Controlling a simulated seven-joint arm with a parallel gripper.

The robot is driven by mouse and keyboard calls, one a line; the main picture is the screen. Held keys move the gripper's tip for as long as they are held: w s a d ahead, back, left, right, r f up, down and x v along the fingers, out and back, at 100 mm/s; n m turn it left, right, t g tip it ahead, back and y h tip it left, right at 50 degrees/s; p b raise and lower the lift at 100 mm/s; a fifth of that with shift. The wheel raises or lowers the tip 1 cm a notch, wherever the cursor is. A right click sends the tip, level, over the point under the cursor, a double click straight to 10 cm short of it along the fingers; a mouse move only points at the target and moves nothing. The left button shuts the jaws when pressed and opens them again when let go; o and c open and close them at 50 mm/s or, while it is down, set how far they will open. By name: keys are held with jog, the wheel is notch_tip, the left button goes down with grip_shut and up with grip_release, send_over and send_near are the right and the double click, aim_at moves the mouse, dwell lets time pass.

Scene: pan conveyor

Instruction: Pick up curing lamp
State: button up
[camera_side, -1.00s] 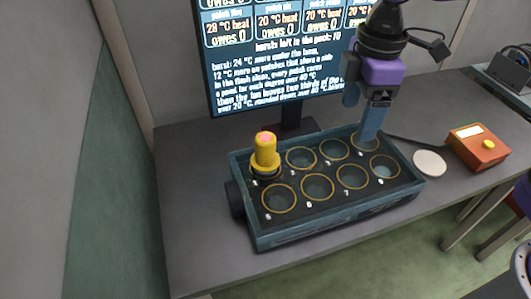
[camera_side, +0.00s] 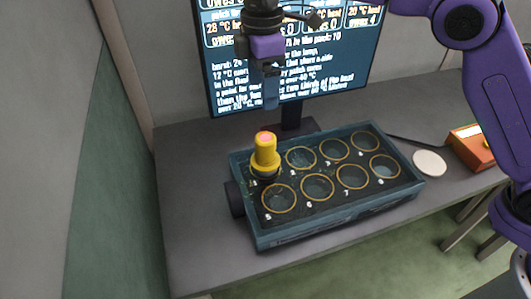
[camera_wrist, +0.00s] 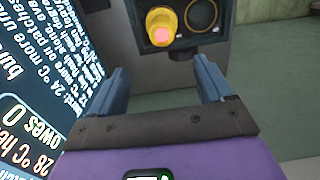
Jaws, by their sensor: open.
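The curing lamp (camera_side: 265,154) is yellow with a pink top. It stands upright at the back-left position of the tray (camera_side: 340,214), over the hole marked 1. My gripper (camera_side: 272,98) is in the air above and behind the lamp, in front of the screen, and is apart from it. In the wrist view my gripper (camera_wrist: 166,80) shows two blue fingers spread wide with nothing between them. The lamp (camera_wrist: 161,27) shows beyond the fingertips, at the top middle of that view.
A screen (camera_side: 290,60) with text stands behind the tray. The tray's other round holes look empty. A white disc (camera_side: 429,163) and an orange box (camera_side: 472,148) lie to the right. The table (camera_side: 185,200) is bare left of the tray.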

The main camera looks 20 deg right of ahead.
aim_at(265, 137)
notch_tip(265, 137, down, 11)
jog(key=shift+r, duration=0.1)
jog(key=shift+s+d+f, duration=0.1)
jog(key=shift+f, duration=1.2)
jog(key=shift+s+d+f, duration=0.1)
jog(key=shift+f, duration=1.2)
jog(key=c, duration=1.3)
jog(key=shift+r, duration=0.1)
jog(key=shift+c, duration=0.5)
jog(key=shift+r, duration=0.1)
